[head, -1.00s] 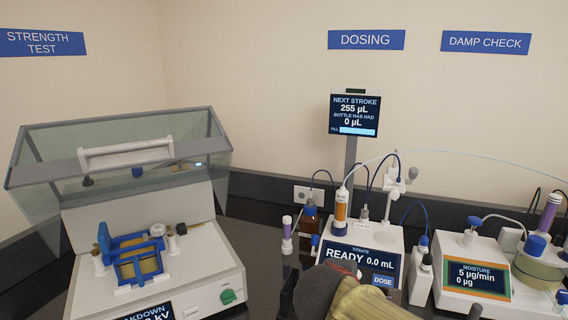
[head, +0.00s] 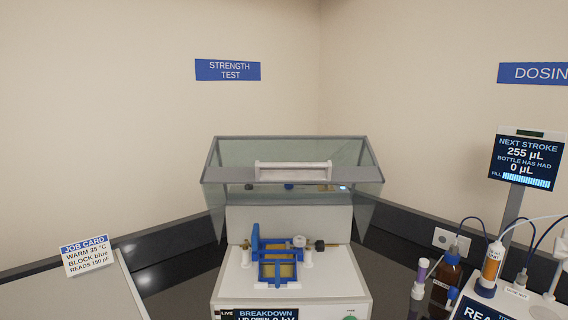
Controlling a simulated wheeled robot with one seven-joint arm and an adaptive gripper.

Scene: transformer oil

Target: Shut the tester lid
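The breakdown tester (head: 235,285) stands in the middle of the head view under the strength test sign. Its clear, grey-rimmed lid (head: 215,174) is raised above the body, with a white handle bar (head: 293,172) across its front. The tester's screen (head: 262,314) is partly cut off and reads "LID OPEN". A blue-framed cell (head: 256,245) with amber oil sits in the open bay between electrode posts. My gripper is not in view.
A job card (head: 88,256) stands on a pale surface at the left. Dark counter shows on both sides of the tester.

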